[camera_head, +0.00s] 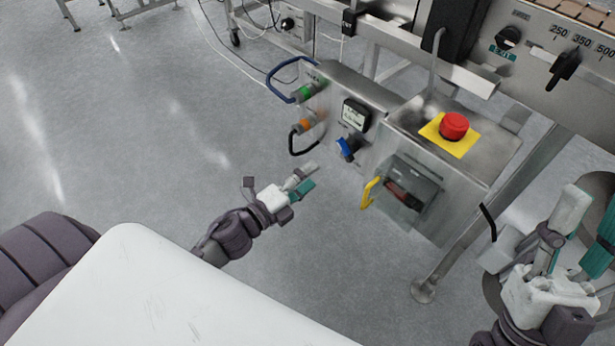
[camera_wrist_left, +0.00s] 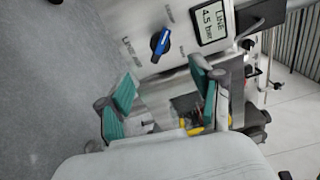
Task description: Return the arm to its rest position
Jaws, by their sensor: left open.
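My left gripper (camera_head: 306,180) is open and empty in the head view, over the floor to the left of the machine's control box. In the left wrist view its two teal-padded fingers (camera_wrist_left: 162,95) stand apart with nothing between them touching the pads. The control box (camera_head: 465,185) carries a blue knob (camera_head: 347,148), which also shows in the left wrist view (camera_wrist_left: 160,42). My right gripper (camera_head: 590,205) is at the lower right of the head view, its fingers apart and empty.
A red button (camera_head: 453,126) on a yellow plate tops the box. A yellow handle (camera_head: 370,192) on a clear cover sticks out near my left gripper. A display (camera_wrist_left: 212,22) reads 4.5 bar. Floor (camera_head: 120,130) at left is clear.

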